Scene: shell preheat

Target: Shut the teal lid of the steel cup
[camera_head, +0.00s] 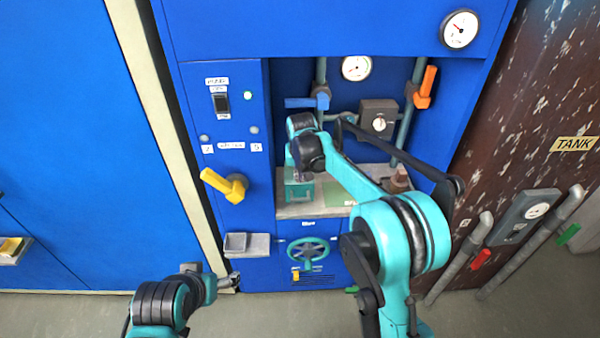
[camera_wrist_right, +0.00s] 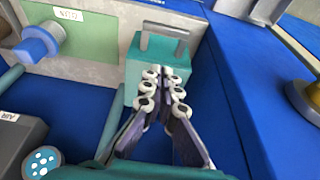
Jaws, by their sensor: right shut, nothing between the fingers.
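A teal block-like part (camera_head: 299,193) stands at the left end of the shelf in the blue cabinet. In the right wrist view the teal part (camera_wrist_right: 170,58) carries a grey bar handle on top. I cannot tell whether it is the lid, and no steel cup shows clearly. My right gripper (camera_head: 301,175) is at the teal part, partly hidden by its own wrist. In the right wrist view its fingers (camera_wrist_right: 165,75) are together and empty, in front of the teal face; contact is unclear. My left gripper (camera_head: 230,281) is low, below the small grey tray.
The shelf (camera_head: 322,211) has a green patch. A yellow handle (camera_head: 225,185), a grey tray (camera_head: 247,245) and a teal handwheel (camera_head: 308,253) are on the cabinet front. Pipes, a blue lever (camera_head: 308,102) and an orange lever (camera_head: 427,86) are behind my right arm.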

